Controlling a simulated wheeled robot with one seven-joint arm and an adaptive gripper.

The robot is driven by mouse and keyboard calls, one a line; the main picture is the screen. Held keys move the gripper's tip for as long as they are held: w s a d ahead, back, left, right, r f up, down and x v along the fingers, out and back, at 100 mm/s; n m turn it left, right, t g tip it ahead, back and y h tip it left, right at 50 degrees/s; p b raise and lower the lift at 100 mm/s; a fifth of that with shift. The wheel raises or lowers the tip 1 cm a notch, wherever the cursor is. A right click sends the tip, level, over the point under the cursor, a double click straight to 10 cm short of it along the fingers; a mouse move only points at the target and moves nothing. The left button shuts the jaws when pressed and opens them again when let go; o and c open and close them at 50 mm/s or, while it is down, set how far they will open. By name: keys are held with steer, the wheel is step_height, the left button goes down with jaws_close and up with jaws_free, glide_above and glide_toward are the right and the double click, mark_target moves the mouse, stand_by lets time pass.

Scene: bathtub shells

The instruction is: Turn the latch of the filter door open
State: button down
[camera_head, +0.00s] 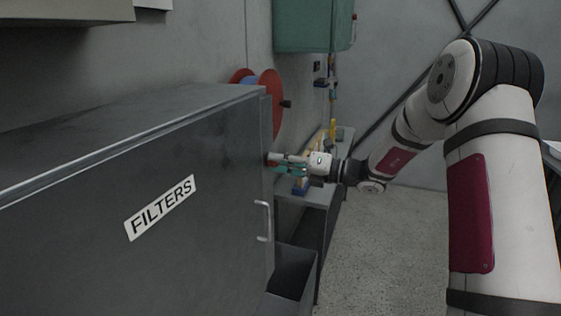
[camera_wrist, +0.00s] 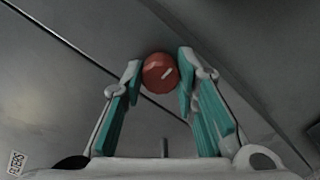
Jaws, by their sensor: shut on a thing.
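The grey filter door (camera_head: 120,215) with the white FILTERS label (camera_head: 160,206) fills the left of the head view and looks closed. My gripper (camera_head: 279,161) is at the upper right edge of the door in the head view. In the wrist view its two teal-padded fingers (camera_wrist: 158,80) are shut on the knob from both sides. The knob is mostly hidden by the fingers in the head view.
A metal pull handle (camera_head: 265,221) stands out from the door below my gripper. Behind are a red reel (camera_head: 271,103), a green box (camera_head: 312,25) on the wall and a grey bench (camera_head: 313,192) with small items. The floor (camera_head: 385,235) at right is clear.

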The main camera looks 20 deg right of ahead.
steer(key=shift+f, duration=0.1)
stand_by(0.5)
steer(key=c, duration=1.2)
jaws_free()
steer(key=shift+c, duration=0.2)
steer(key=v, duration=1.2)
